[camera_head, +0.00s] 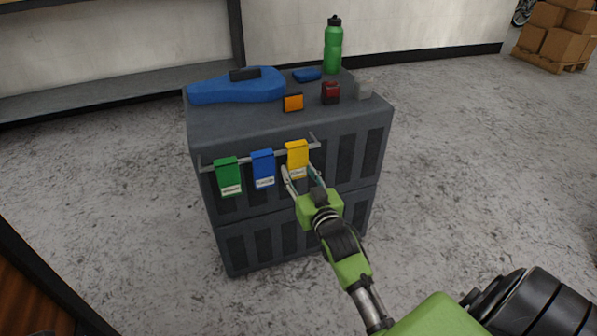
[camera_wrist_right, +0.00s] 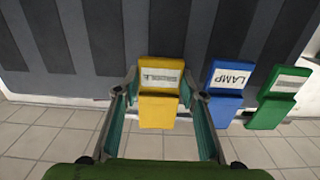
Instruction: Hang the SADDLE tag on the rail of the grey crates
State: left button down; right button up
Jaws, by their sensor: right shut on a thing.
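The grey crates (camera_head: 290,215) are stacked, with a grey rail (camera_head: 242,159) along the front of the top one. A yellow tag (camera_head: 297,158) is at the rail's right part, its top level with the bar; whether it is hooked over cannot be told. In the wrist view the yellow tag (camera_wrist_right: 158,108) stands between the fingers, its label too blurred to read surely. My right gripper (camera_head: 302,174) is shut on the yellow tag's lower part. A blue tag (camera_head: 263,169), reading LAMP in the wrist view, and a green tag (camera_head: 229,177) hang to its left. My left gripper is not in view.
On the crate top lie a blue case-like thing (camera_head: 235,88), an orange block (camera_head: 293,102), a dark red light (camera_head: 330,92), and a green bottle (camera_head: 333,48). Stacked cardboard boxes (camera_head: 567,35) stand far right. The floor around the crates is clear.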

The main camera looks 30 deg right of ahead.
jog(key=o, duration=1.1)
